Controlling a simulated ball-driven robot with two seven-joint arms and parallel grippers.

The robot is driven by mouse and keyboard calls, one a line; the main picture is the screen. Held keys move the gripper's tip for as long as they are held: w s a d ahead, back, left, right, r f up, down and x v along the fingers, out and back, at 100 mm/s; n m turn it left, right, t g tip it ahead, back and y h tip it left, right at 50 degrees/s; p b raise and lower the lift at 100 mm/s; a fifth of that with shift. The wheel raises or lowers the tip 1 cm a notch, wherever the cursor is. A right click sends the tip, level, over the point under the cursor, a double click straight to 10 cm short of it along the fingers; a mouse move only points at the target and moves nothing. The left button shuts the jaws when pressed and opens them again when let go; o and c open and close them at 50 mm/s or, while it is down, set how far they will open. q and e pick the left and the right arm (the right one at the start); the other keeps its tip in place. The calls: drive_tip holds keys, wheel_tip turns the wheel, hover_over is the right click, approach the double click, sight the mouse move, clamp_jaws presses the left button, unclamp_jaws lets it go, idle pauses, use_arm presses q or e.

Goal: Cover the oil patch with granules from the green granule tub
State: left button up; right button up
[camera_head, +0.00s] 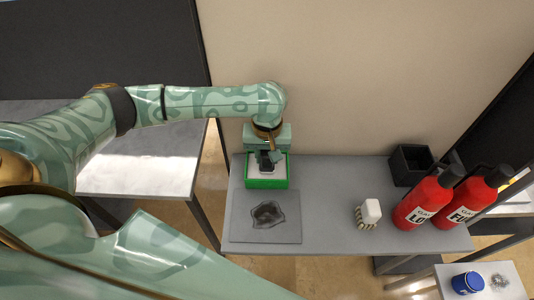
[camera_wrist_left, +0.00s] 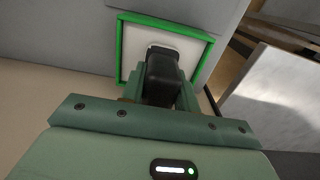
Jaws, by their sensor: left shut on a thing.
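The green granule tub (camera_head: 266,184) stands at the left end of the grey table, holding pale granules. In the left wrist view the tub (camera_wrist_left: 121,48) shows as a green rim around a pale fill. My left gripper (camera_head: 266,156) is over the tub and shut on a black handle (camera_wrist_left: 164,72), probably a scoop's. The handle's far end reaches over the granules; whether it is in them I cannot tell. The dark oil patch (camera_head: 267,214) lies on a grey mat (camera_head: 243,228) in front of the tub, with no granules visible on it. My right gripper is not in view.
Two red bottles (camera_head: 422,202) (camera_head: 471,198) and a black open box (camera_head: 411,165) are at the right end. A blue tin (camera_head: 467,282) is on a lower stand. The table's middle is clear.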

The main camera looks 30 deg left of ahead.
use_arm(q)
drive_tip(key=shift+s+f+p, duration=0.2)
drive_tip(key=shift+p, duration=0.2)
idle(1.3)
wheel_tip(320, 180, up, 4)
drive_tip(key=p, duration=0.6)
drive_tip(key=shift+w, duration=0.15)
wheel_tip(320, 180, up, 3)
drive_tip(key=p, duration=0.5)
drive_tip(key=shift+r, duration=0.15)
